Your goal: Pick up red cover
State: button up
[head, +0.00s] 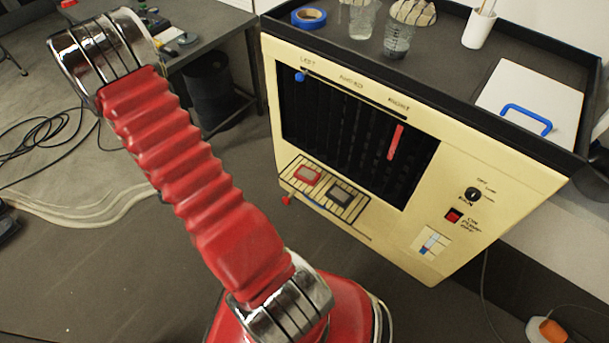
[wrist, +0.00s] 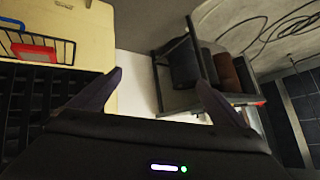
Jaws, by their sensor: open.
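A small red-framed piece with a grey middle (head: 307,174) sits on the striped lower ledge of the cream cabinet (head: 520,185) in the head view. It looks most like the red cover, though I cannot be sure. A red frame (wrist: 35,50) also shows at the upper left in the wrist view, beside the cabinet's cream face. My gripper (wrist: 160,95) is open, with its two dark fingers wide apart and nothing between them. The red frame is left of the fingers and apart from them. In the head view my gripper is out of sight.
The cabinet also bears a red slider (head: 396,142), a red switch (head: 453,215) and a black knob (head: 472,194). Glasses, blue tape (head: 309,18) and a white blue-handled lid (head: 530,105) stand on its top. A table (head: 205,45) is behind. Cables lie on the floor at left.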

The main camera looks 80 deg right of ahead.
jog(key=s+d+f+m+g+h, duration=0.1)
jog(key=s+d+f+g, duration=0.1)
jog(key=s+f, duration=0.3)
jog(key=s+d+f+m+g+h, duration=0.1)
jog(key=s+d+f+m+g, duration=0.15)
jog(key=s, duration=0.55)
jog(key=g+h, duration=0.2)
jog(key=g, duration=0.1)
send_near(305, 176)
jog(key=v, duration=0.4)
jog(key=shift+r, duration=0.15)
jog(key=shift+d, duration=0.15)
jog(key=shift+x, duration=4.2)
jog(key=shift+x, duration=2.6)
jog(key=shift+s, duration=0.1)
jog(key=shift+c, duration=0.5)
